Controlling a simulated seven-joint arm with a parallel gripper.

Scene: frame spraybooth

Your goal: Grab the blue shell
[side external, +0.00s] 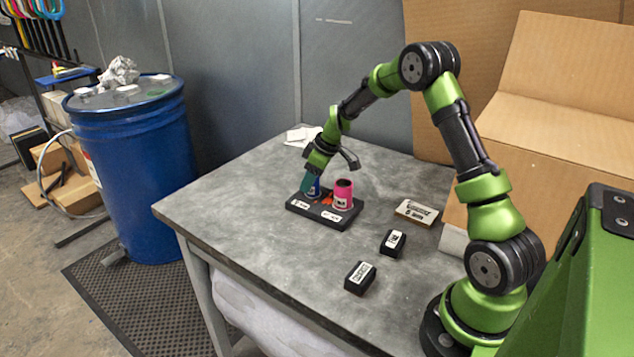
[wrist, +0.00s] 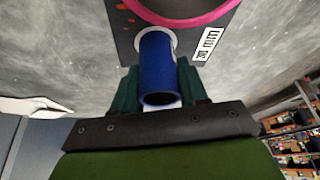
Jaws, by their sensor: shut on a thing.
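The blue shell (wrist: 157,68) is a small blue tube, and in the wrist view it stands between the two green fingers of my gripper (wrist: 158,90). My gripper is shut on it. In the side view my gripper (side external: 312,184) reaches down at the left part of a black base plate (side external: 318,220), and a sliver of the blue shell (side external: 316,187) shows beside the fingers. The shell's lower end is at a pale ring on the plate; I cannot tell whether it is lifted. A pink shell (side external: 342,195) stands on the plate to the right.
Two black labelled blocks (side external: 360,278) (side external: 393,242) and a brown labelled block (side external: 416,212) lie on the grey table (side external: 240,215) to the right. White paper (side external: 300,136) lies at the back. A large cardboard box (side external: 560,90) stands behind. The table's front left is clear.

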